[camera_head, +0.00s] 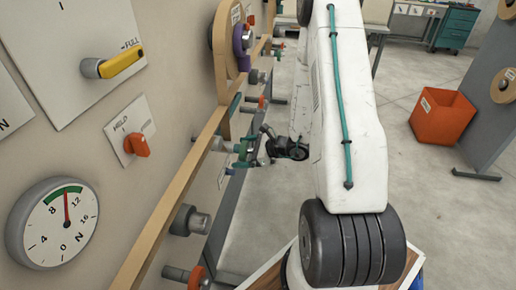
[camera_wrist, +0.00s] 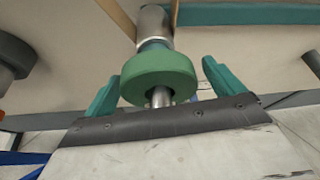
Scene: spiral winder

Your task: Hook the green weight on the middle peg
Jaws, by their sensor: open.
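The green weight (camera_wrist: 160,76) is a thick ring in the wrist view. It sits around a metal peg (camera_wrist: 153,28), whose bright tip shows through below the ring. My gripper (camera_wrist: 163,88) is open, with one teal finger on each side of the weight and a visible gap on both sides. In the head view my gripper (camera_head: 249,150) is small, at a peg partway along the wooden rail. Green shows there, but I cannot clearly tell weight from fingers.
The wooden rail (camera_head: 167,205) carries several pegs, including a grey one (camera_head: 189,220) and one with an orange ring (camera_head: 187,276) nearer me. An orange bin (camera_head: 442,116) stands on the open floor at right.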

